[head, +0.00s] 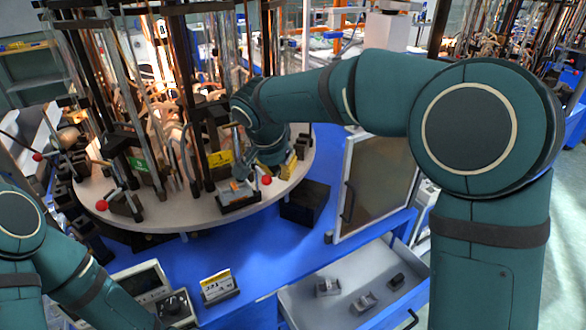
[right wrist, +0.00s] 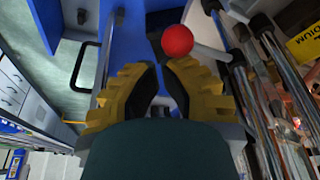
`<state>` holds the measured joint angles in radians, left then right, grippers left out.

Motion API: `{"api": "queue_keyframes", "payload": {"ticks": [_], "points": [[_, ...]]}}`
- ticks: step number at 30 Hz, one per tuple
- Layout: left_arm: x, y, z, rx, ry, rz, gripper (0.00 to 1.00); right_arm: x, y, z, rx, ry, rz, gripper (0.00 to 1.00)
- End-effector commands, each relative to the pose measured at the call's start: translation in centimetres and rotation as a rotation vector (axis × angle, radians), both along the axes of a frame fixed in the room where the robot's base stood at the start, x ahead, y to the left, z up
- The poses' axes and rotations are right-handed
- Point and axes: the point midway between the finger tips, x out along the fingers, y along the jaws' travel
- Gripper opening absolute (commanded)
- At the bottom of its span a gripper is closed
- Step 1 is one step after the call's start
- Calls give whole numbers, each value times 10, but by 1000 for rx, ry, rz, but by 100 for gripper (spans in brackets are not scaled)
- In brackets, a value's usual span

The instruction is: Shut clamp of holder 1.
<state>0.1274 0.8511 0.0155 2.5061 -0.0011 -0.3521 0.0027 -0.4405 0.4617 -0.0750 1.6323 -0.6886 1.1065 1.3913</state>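Holder 1 carries a yellow label (head: 221,158) on the round pale turntable in the head view. Its clamp (head: 238,192) sits at the front rim, with a red lever knob (head: 266,180) at its right end. My right gripper (head: 290,166) is just behind and to the right of the knob, partly hidden by my right wrist. In the right wrist view the red knob (right wrist: 178,41) and its pale rod lie beyond the yellow fingers of my right gripper (right wrist: 160,68). The fingers are apart with nothing between them. My left gripper is outside the head view.
The turntable (head: 170,214) carries several glass tubes, dark posts and other red-knobbed clamps (head: 102,205). A black box (head: 305,203) and an upright framed panel (head: 375,185) stand right of it. An open drawer (head: 300,298) with small dark parts is at the front.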

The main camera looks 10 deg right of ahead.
Motion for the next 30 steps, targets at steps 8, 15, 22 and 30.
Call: {"api": "queue_keyframes", "payload": {"ticks": [8,15,22,30], "points": [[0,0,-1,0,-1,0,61,0,6,0,0,1,9,0],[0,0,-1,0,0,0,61,0,6,0,0,1,10,0],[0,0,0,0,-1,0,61,-1,8,5,2,-1,11,0],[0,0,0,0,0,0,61,-12,18,49,3,-5,12,0]]}}
